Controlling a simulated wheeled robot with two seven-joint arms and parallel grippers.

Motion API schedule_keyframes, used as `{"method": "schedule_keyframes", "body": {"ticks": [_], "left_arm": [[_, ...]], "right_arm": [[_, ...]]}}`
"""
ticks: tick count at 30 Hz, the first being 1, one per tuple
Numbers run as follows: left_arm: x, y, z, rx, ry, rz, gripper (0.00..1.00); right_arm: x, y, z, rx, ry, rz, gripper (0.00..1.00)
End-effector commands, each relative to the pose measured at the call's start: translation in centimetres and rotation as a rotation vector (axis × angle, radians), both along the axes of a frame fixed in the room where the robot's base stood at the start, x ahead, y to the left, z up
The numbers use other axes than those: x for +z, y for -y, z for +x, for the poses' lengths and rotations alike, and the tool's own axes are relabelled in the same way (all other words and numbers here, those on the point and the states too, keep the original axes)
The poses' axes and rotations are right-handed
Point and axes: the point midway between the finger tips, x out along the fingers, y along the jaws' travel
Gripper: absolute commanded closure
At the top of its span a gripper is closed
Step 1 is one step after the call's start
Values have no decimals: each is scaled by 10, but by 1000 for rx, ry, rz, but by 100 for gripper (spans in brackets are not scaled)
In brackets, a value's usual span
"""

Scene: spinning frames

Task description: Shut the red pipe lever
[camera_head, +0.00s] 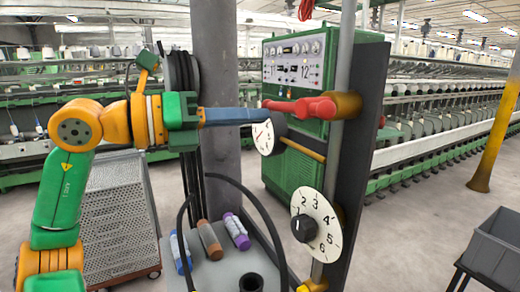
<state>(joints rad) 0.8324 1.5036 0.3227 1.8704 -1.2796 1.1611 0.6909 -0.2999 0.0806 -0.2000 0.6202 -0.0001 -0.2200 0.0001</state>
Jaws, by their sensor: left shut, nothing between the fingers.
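The red pipe lever (300,106) lies roughly level and points left from its yellow valve body (346,105) on the upright grey pipe (341,150). My left gripper (264,116) reaches in from the left. Its long blue fingers are shut with nothing between them. The fingertips are close to the free left end of the lever, just below it in the picture; I cannot tell whether they touch it. My right gripper is not in view.
A white-faced gauge (265,137) sits just below the fingertips. A numbered dial (315,225) is lower on the dark panel (368,150). A thick grey column (217,60) stands behind my left gripper. A grey table (215,272) below holds several bobbins.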

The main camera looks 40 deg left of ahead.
Motion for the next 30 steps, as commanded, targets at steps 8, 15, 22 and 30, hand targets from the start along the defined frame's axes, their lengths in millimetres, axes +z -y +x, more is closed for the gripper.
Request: {"method": "schedule_keyframes", "body": {"ticks": [8,15,22,30], "left_arm": [[7,0,0,0,-1,-3,100],[8,0,0,-1,-1,-4,100],[8,0,0,-1,-1,-4,100],[-13,-2,2,-4,-2,-6,100]], "right_arm": [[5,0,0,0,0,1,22],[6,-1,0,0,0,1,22],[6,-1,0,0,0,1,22],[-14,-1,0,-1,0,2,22]]}}
